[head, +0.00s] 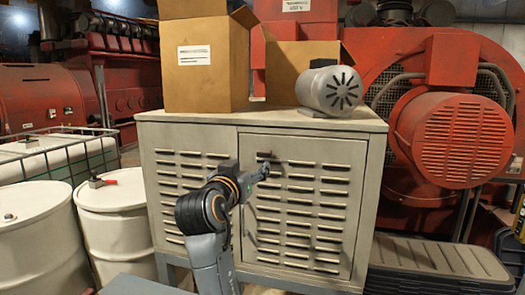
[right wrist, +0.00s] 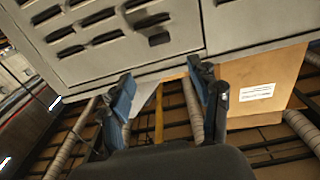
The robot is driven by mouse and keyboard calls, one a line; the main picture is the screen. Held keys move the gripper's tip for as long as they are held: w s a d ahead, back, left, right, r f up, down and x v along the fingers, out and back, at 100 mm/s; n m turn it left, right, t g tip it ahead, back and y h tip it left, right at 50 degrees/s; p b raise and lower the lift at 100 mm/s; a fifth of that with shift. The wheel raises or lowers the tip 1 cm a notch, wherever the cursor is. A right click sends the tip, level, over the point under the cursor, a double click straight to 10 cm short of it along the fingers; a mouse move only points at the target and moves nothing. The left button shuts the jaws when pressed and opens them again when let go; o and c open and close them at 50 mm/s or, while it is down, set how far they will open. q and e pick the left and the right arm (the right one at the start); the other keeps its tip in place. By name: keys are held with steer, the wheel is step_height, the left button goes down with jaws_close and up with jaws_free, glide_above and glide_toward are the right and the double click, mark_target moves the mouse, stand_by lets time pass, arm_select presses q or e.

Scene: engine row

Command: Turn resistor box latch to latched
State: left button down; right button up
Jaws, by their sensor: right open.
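The resistor box (head: 200,150) is a grey louvred cabinet with a closed door (head: 312,155) on its right half. A small dark latch (head: 264,155) sits near the door's upper left corner. In the right wrist view, which is turned upside down, the latch (right wrist: 160,39) shows as a dark block beside the door seam, beyond the fingertips. My right gripper (head: 264,171) is just below the latch in the head view. Its fingers (right wrist: 163,85) are apart with nothing between them. I cannot tell whether it touches the latch. My left gripper is not in view.
Cardboard boxes (head: 205,60) and a grey motor (head: 331,92) stand on the cabinet top. White drums (head: 115,222) stand at left, one with a red-handled valve. Red machinery (head: 455,140) and stacked dark panels (head: 435,265) are at right. The door front is otherwise clear.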

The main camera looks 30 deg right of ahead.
mark_target(263, 154)
steer(key=p+x, duration=0.5)
steer(key=x, duration=0.6)
steer(key=shift+w+d, duration=0.15)
steer(key=shift+w+d+f, duration=0.1)
steer(key=shift+w+d, duration=0.25)
steer(key=shift+d, duration=0.05)
steer(key=c, duration=1.2)
steer(key=shift+o, duration=0.2)
